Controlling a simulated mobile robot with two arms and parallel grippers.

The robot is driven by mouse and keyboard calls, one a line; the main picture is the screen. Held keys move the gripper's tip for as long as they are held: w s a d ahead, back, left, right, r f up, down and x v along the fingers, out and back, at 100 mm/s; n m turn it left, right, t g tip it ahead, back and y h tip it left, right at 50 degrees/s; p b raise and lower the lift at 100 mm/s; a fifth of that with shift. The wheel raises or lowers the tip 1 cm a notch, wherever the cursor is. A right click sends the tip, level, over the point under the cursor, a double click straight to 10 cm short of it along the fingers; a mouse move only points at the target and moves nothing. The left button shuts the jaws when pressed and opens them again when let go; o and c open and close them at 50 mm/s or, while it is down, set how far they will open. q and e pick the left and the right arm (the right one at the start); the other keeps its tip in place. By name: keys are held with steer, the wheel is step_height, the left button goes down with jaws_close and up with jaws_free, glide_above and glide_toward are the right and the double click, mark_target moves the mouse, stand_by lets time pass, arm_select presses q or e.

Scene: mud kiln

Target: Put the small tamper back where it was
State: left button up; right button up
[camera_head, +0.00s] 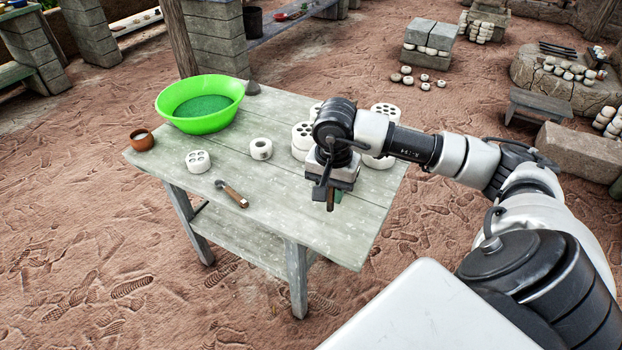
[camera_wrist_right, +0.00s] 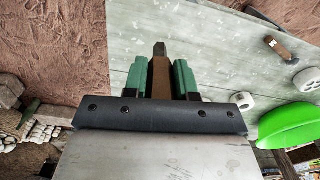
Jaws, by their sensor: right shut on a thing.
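My right gripper (camera_head: 331,198) is over the right front part of the grey wooden table (camera_head: 275,208). In the right wrist view its green fingers (camera_wrist_right: 160,80) are shut on a brown piece with a dark grey end, apparently the small tamper (camera_wrist_right: 160,77). In the head view the gripper mostly hides the held piece. I cannot tell its exact height above the tabletop. My left gripper is not in view.
A wooden-handled tool (camera_head: 232,194) lies near the front edge. A holed white disc (camera_head: 198,161), a white ring (camera_head: 261,149), a brown cup (camera_head: 142,140), a green bowl (camera_head: 200,105) and a dark cone (camera_head: 252,88) stand farther left. More white holed pieces (camera_head: 385,114) stand behind my gripper.

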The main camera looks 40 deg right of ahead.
steer(key=w+a+f, duration=0.1)
steer(key=w+f, duration=0.2)
steer(key=w+f+p, duration=0.1)
steer(key=w+f, duration=0.3)
steer(key=w+a+f, duration=0.1)
steer(key=w+f, duration=0.3)
steer(key=shift+w+a+p, duration=0.1)
steer(key=shift+a+p, duration=0.2)
steer(key=shift+p, duration=0.1)
steer(key=shift+f, duration=0.2)
steer(key=o, duration=0.9)
steer(key=shift+r, duration=0.1)
